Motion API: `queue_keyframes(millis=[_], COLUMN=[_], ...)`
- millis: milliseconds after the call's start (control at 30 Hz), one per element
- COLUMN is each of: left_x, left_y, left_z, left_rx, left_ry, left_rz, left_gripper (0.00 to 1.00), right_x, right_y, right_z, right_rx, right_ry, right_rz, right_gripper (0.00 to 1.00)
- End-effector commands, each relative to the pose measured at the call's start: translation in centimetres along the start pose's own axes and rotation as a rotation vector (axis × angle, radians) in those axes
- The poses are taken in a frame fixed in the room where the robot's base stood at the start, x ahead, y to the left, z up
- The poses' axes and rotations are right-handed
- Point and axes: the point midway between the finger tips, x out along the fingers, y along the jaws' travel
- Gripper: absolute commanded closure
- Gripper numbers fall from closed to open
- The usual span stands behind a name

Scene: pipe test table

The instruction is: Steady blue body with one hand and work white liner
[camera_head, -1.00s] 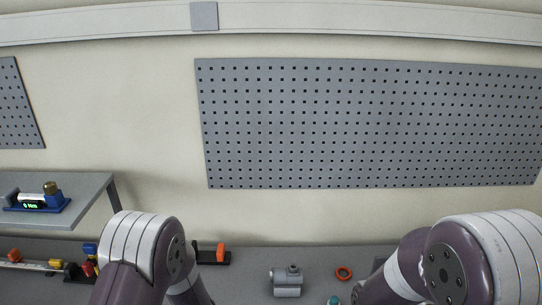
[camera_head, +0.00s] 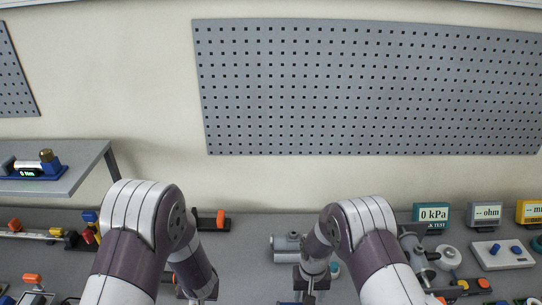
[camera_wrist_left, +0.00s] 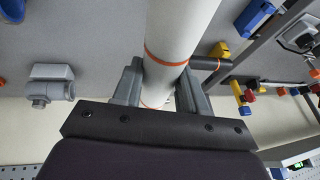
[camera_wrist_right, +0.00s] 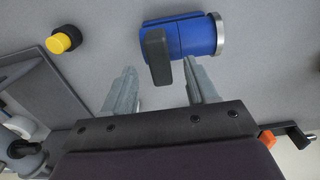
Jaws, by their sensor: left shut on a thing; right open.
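The white liner (camera_wrist_left: 182,22), a long white tube with thin orange rings, fills the upper middle of the left wrist view. My left gripper (camera_wrist_left: 160,88) is shut around it. The blue body (camera_wrist_right: 192,38), a short blue cylinder with a silver end ring and a dark lever, lies on the table in the right wrist view. My right gripper (camera_wrist_right: 160,78) is open and empty, its fingertips just short of the blue body and pointing at it. In the head view the arms hide both the liner and the body.
A grey pipe fitting (camera_head: 287,246) stands mid-table. A 0 kPa display (camera_head: 431,215) and an ohm display (camera_head: 485,214) stand at the back right. A raised shelf (camera_head: 60,180) is at left. A yellow-capped black knob (camera_wrist_right: 62,40) lies near the blue body.

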Motion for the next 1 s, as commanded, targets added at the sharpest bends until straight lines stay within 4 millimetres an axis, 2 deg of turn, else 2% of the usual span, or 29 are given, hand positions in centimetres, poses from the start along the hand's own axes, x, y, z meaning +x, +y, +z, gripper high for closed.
queue_keyframes(millis=[33, 200, 600, 633, 800, 1000], left_x=[1.1, 2.2, 2.5, 2.5, 2.5, 2.5], left_y=[0.2, 0.5, 0.5, 0.5, 0.5, 0.5], left_z=[0.5, 0.9, 1.0, 1.0, 1.0, 1.0], left_rx=[0.000, 0.000, 0.000, 0.000, 0.000, 0.000], left_ry=[0.001, 0.001, 0.001, 0.001, 0.000, 0.001], left_rz=[0.000, 0.000, 0.000, 0.000, 0.000, 0.000], left_gripper=[0.90, 0.90, 0.90, 0.90, 0.90, 0.90], right_x=[1.6, 3.4, 4.0, 4.0, 4.0, 4.0], right_y=[0.0, 0.0, 0.0, 0.0, 0.0, 0.0], right_z=[0.0, 0.0, 0.0, 0.0, 0.0, 0.0], right_rx=[0.000, 0.000, 0.000, -0.001, -0.001, -0.001], right_ry=[-0.001, 0.001, 0.001, 0.001, 0.001, 0.001], right_rz=[0.000, 0.000, 0.000, 0.000, 0.000, 0.000], right_gripper=[0.43, 0.43, 0.43, 0.46, 1.00, 1.00])
